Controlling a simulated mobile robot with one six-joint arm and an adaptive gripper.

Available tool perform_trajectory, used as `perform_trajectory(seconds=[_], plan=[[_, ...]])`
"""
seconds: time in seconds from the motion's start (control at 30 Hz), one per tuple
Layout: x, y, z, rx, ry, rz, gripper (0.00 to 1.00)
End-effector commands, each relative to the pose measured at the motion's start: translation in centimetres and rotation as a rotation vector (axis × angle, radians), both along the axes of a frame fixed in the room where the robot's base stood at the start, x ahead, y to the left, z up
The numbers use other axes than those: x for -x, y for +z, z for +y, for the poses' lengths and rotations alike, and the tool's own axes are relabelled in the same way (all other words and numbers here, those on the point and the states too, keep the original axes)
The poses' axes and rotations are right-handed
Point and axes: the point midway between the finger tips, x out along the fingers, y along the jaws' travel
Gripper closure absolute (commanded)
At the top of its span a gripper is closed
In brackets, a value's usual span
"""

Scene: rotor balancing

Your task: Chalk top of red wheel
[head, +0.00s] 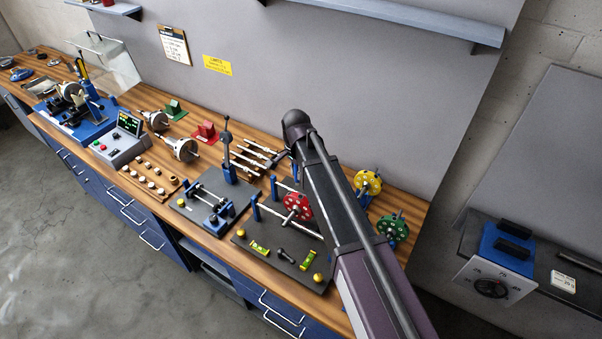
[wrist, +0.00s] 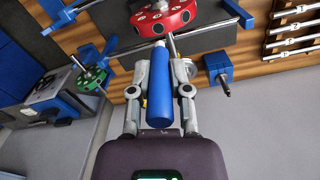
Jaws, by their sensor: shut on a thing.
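The red wheel (head: 298,205) sits on a shaft over a dark plate in the head view, partly behind my arm. It also shows at the top of the wrist view (wrist: 165,18), cut off by the picture's edge. My gripper (wrist: 160,72) is shut on a blue stick with a white tip (wrist: 182,108), seemingly the chalk. The white tip points at the wheel's near rim; I cannot tell whether it touches. In the head view my arm hides the gripper and the chalk.
A yellow wheel (head: 372,181) and a green wheel (head: 391,229) stand right of my arm. The dark plate (head: 268,243) bears levels and blue posts. Rods (head: 256,155) lie on a rack behind it. The grey wall rises close behind the bench.

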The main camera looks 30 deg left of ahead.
Motion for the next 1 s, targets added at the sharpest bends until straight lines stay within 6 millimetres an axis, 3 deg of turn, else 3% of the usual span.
perform_trajectory(seconds=[0.6,1.0], plan=[[0.0,-4.9,0.0,0.000,0.000,0.000,1.00],[0.0,-5.4,0.0,0.000,0.000,0.000,1.00]])
